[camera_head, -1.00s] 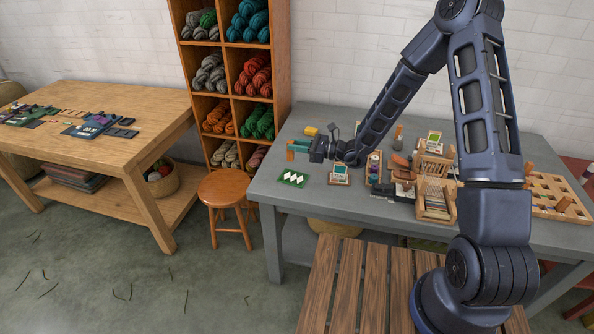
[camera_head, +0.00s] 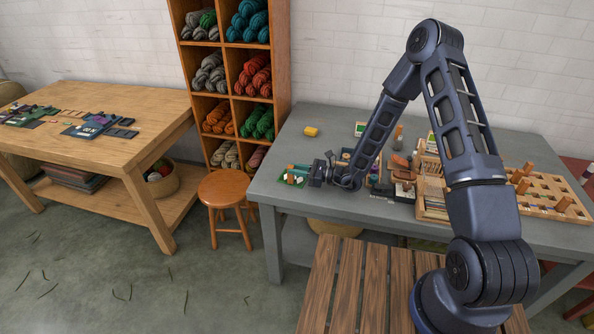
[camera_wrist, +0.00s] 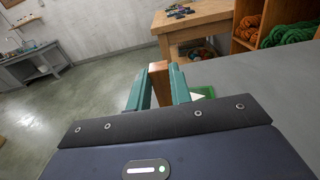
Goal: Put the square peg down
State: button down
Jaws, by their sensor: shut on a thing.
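My gripper (camera_head: 297,174) is low over the left end of the grey table (camera_head: 277,129), at the green mat (camera_head: 283,182) with white shapes. In the wrist view its two teal fingers (camera_wrist: 159,88) are shut on the square peg (camera_wrist: 158,78), a wooden block with an orange-brown top. The peg's lower part is hidden by my gripper, and I cannot tell whether it touches the table. Part of the green mat (camera_wrist: 208,92) shows to the right of the fingers. In the head view my gripper covers much of the mat.
A yellow block (camera_head: 311,131) lies farther back on the table. Several small items and a wooden pegboard tray (camera_head: 573,213) fill the middle and right. A stool (camera_head: 226,187) stands beside the table's left edge. The table's back left is mostly clear.

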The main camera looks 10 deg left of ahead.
jog(key=shift+f, duration=0.15)
jog(key=c, duration=1.3)
grip_release()
jog(key=shift+o, duration=0.2)
jog(key=d, duration=1.2)
